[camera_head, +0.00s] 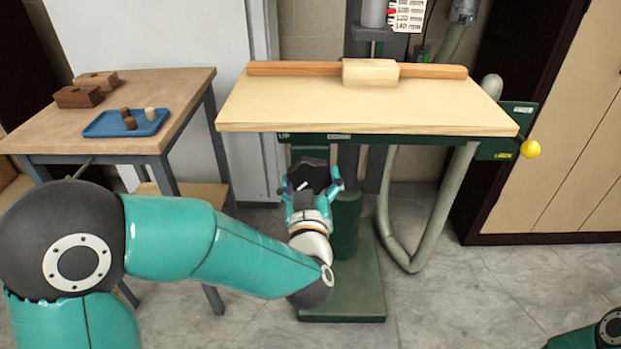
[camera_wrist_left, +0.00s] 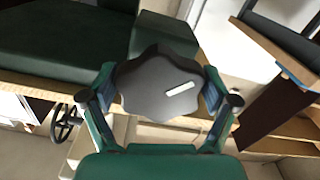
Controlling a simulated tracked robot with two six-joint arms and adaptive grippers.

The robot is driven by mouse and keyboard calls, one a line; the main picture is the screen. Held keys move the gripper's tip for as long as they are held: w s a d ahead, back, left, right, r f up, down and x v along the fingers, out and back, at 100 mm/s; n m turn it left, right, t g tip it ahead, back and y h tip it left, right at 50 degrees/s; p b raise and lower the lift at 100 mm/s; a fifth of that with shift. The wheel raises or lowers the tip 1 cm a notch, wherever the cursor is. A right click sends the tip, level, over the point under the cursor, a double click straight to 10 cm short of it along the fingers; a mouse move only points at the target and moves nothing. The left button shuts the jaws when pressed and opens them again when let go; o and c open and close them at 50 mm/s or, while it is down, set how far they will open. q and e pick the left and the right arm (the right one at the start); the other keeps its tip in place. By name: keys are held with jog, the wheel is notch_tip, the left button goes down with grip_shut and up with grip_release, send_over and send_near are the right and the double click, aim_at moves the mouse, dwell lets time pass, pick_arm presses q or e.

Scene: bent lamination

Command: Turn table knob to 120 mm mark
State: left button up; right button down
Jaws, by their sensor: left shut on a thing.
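The table knob (camera_head: 310,175) is a black lobed knob with a white mark, below the front edge of the machine table (camera_head: 370,112). In the left wrist view the knob (camera_wrist_left: 165,84) sits between the fingers, its white mark slanting up to the right. My left gripper (camera_head: 311,187) is shut on the knob, one finger on each side. The scale (camera_head: 409,14) with millimetre marks stands behind the table at the top; 120 and 140 are legible, and a red pointer shows at its left side, near the upper marks. My right gripper is out of view.
A wooden block (camera_head: 370,72) lies against the fence (camera_head: 280,68) on the machine table. A side table (camera_head: 170,90) at left holds a blue tray (camera_head: 103,126) and wooden blocks. A yellow-knobbed lever (camera_head: 530,149) sticks out at right. A grey hose (camera_head: 388,220) hangs beside the column.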

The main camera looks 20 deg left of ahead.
pick_arm(q)
jog(key=m+p, duration=0.1)
jog(key=m, duration=0.3)
jog(key=shift+a+r, duration=0.1)
jog(key=shift+a+r+m+p, duration=0.1)
jog(key=shift+m+p, duration=0.25)
jog(key=shift+m, duration=0.75)
jog(key=shift+r, duration=0.1)
jog(key=o, duration=0.9)
jog(key=shift+f, duration=0.2)
jog(key=shift+s, duration=0.15)
